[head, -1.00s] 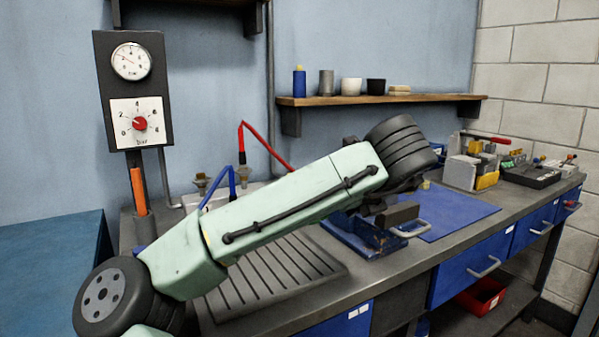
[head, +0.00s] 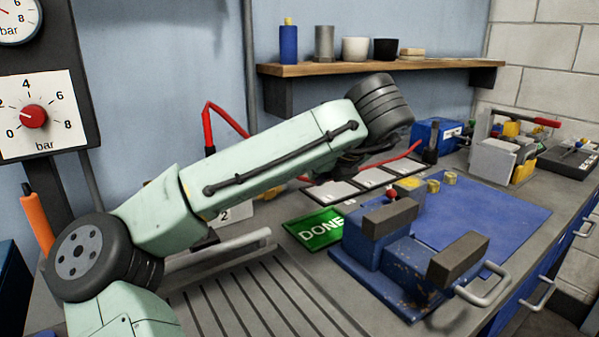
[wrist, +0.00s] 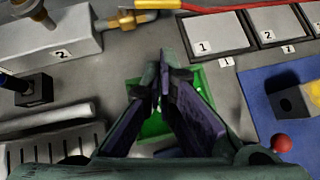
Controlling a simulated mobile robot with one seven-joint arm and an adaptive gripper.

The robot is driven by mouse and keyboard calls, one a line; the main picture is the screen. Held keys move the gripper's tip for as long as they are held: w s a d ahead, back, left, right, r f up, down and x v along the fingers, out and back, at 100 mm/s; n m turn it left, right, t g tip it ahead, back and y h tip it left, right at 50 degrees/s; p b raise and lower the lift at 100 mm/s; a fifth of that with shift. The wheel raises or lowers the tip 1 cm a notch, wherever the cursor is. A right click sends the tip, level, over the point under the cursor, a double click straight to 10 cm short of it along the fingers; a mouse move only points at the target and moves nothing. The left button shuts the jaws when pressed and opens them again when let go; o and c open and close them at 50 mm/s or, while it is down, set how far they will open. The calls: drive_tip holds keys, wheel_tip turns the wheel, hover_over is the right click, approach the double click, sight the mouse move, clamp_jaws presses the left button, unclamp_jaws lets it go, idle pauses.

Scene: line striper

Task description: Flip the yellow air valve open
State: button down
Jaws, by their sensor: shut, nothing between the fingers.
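In the wrist view, a brass fitting with a yellow lever-like part (wrist: 155,4) lies at the top, beside the red hose and a white block marked 2. I take this for the air valve; its top is cut off by the frame edge, so I cannot tell how its lever is set. My gripper (wrist: 161,68) is shut and empty, below and right of the fitting in the picture and apart from it. It is above the green DONE plate (head: 318,229). In the head view my arm hides most of the fitting area.
A blue vise (head: 400,260) with dark jaws stands right of the plate, near a red ball knob (head: 391,194). Numbered pads (wrist: 218,32) lie behind. Yellow pieces (head: 433,186) sit on the blue mat (head: 490,215). A slotted grate (head: 250,300) lies in front. A shelf (head: 370,67) hangs on the wall.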

drive_tip(key=p+x, duration=0.1)
drive_tip(key=x, duration=0.8)
drive_tip(key=shift+p, duration=0.35)
drive_tip(key=w, duration=0.1)
drive_tip(key=w+a+p, duration=0.1)
drive_tip(key=w, duration=0.1)
drive_tip(key=shift+a+f, duration=0.1)
drive_tip(key=shift+f, duration=0.05)
drive_tip(key=shift+w+a, duration=0.15)
drive_tip(key=shift+w, duration=0.35)
drive_tip(key=shift+w+r+p, duration=0.2)
drive_tip(key=shift+w+p, duration=0.2)
drive_tip(key=shift+p, duration=0.8)
drive_tip(key=shift+w+p, duration=0.35)
drive_tip(key=shift+p, duration=0.1)
drive_tip(key=shift+w+f, duration=0.25)
drive_tip(key=shift+s+d, duration=0.1)
drive_tip(key=shift+d, duration=0.2)
